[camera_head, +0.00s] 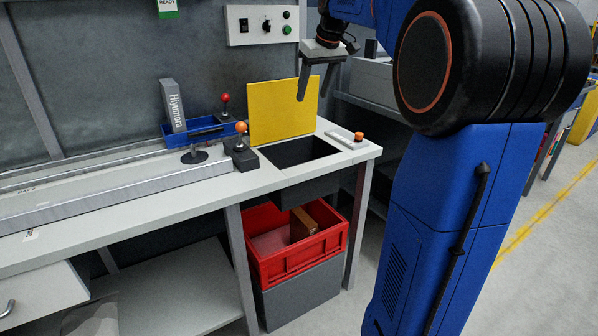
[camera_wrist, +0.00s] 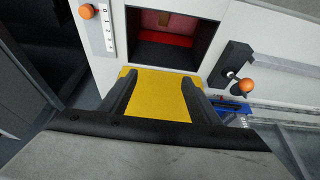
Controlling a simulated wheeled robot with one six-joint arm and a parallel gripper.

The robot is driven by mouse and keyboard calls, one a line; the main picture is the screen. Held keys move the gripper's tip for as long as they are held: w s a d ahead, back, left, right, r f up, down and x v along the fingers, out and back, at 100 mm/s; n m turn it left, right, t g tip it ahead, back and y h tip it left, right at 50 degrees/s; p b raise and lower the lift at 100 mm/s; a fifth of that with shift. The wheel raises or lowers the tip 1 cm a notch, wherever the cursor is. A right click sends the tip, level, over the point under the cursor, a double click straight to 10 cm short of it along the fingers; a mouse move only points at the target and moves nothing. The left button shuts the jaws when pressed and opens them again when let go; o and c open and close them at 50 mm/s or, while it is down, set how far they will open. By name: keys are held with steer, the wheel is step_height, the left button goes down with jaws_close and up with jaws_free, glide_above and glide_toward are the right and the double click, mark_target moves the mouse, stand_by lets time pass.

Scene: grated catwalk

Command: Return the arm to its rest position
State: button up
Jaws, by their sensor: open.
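My gripper (camera_head: 316,80) hangs above the right end of the workbench, pointing down, in front of the upper part of the yellow panel (camera_head: 283,112). Its two fingers are apart with nothing between them. In the wrist view, my gripper (camera_wrist: 158,95) has its fingers spread over the yellow panel (camera_wrist: 160,98), and the square opening (camera_wrist: 165,53) lies beyond. My blue arm with its black joint fills the right of the head view.
The bench (camera_head: 120,215) has a dark opening (camera_head: 298,151) beside the raised yellow panel. Two levers, with a red knob (camera_head: 225,98) and an orange knob (camera_head: 241,127), stand left of it. A red crate (camera_head: 297,262) holding a brown item (camera_head: 303,223) sits below. Floor at right is clear.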

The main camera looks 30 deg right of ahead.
stand_by(0.3)
steer(key=s+a+f, duration=0.4)
steer(key=s+a, duration=0.2)
steer(key=s, duration=0.2)
steer(key=s+a+f, duration=0.4)
steer(key=s+a, duration=0.2)
steer(key=s, duration=0.2)
steer(key=s+a+f, duration=0.3)
steer(key=s+f, duration=0.5)
steer(key=s, duration=0.1)
steer(key=s+a+f, duration=0.3)
steer(key=s+f, duration=0.6)
steer(key=shift+s+a+f, duration=0.15)
steer(key=shift+s+a, duration=0.15)
steer(key=shift+a, duration=0.05)
steer(key=shift+a, duration=0.15)
